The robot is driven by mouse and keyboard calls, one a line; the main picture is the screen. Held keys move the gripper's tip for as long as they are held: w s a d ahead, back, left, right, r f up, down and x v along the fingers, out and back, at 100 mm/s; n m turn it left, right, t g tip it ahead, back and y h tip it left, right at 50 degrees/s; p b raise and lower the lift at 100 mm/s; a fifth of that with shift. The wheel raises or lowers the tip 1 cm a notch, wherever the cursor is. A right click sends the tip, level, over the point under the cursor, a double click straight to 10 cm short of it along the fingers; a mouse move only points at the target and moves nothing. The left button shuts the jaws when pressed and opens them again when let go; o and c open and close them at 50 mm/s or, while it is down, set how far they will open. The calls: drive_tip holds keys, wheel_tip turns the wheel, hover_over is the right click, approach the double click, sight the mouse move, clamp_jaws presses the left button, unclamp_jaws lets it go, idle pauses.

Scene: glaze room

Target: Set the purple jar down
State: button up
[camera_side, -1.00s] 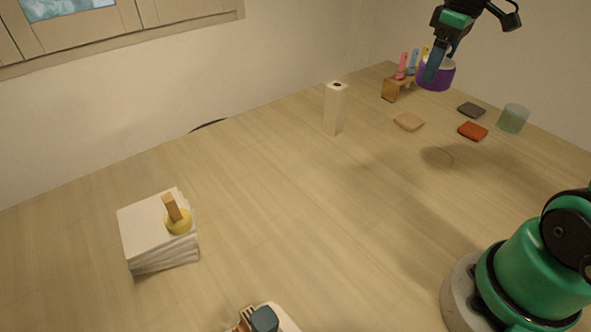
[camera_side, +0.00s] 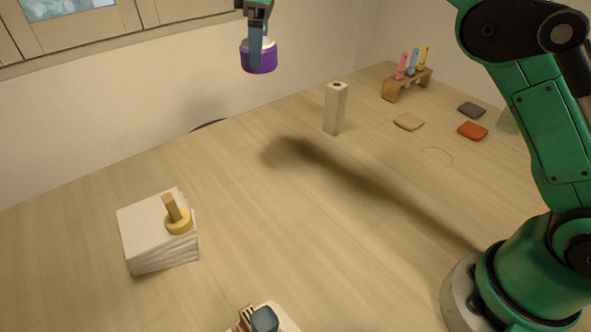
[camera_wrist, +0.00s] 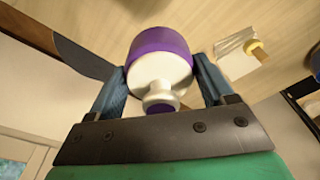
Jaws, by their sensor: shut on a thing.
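The purple jar (camera_side: 259,61) hangs in the air at the upper middle of the side view, high above the table near the back wall. My gripper (camera_side: 255,50) is shut on it, with a blue finger showing against its near side. In the wrist view the jar (camera_wrist: 158,62) sits between the two blue fingers of my gripper (camera_wrist: 160,80). Its white top and knob face the camera, and its purple side shows beyond. The jar touches nothing but the fingers.
A stack of white sheets (camera_side: 150,236) with a yellow, wooden-handled tool (camera_side: 177,220) stands at left. A tall beige block (camera_side: 335,108) stands mid-back. A wooden rack (camera_side: 405,86) and tan (camera_side: 408,121), red (camera_side: 472,130) and grey (camera_side: 471,109) tiles lie at right. The middle table is clear.

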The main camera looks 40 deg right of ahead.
drive_tip(key=shift+w+a+f, duration=0.1)
drive_tip(key=shift+a+f, duration=0.3)
drive_tip(key=shift+a, duration=0.45)
wheel_tip(320, 180, down, 20)
drive_tip(key=shift+r, duration=0.2)
drive_tip(key=shift+f, duration=0.1)
drive_tip(key=o, duration=1.5)
wheel_tip(320, 180, up, 12)
drive_tip(key=d, duration=0.1)
drive_tip(key=s+d+r+m+t, duration=0.3)
drive_tip(key=s+d+r+m, duration=0.2)
drive_tip(key=s, duration=0.4)
drive_tip(key=shift+s+d+f+m+t+h, duration=0.15)
drive_tip(key=shift+s+d+f+m+t, duration=0.55)
drive_tip(key=shift+s, duration=0.95)
drive_tip(key=shift+s+d+f+m+t+h, duration=0.25)
drive_tip(key=shift+s+f+m+t, duration=0.2)
drive_tip(key=shift+s+f+m, duration=0.85)
drive_tip(key=shift+s+d+f+m+t+h, duration=0.1)
drive_tip(key=shift+s+d+f+m+t, duration=0.4)
drive_tip(key=shift+s, duration=1.45)
drive_tip(key=shift+r, duration=0.15)
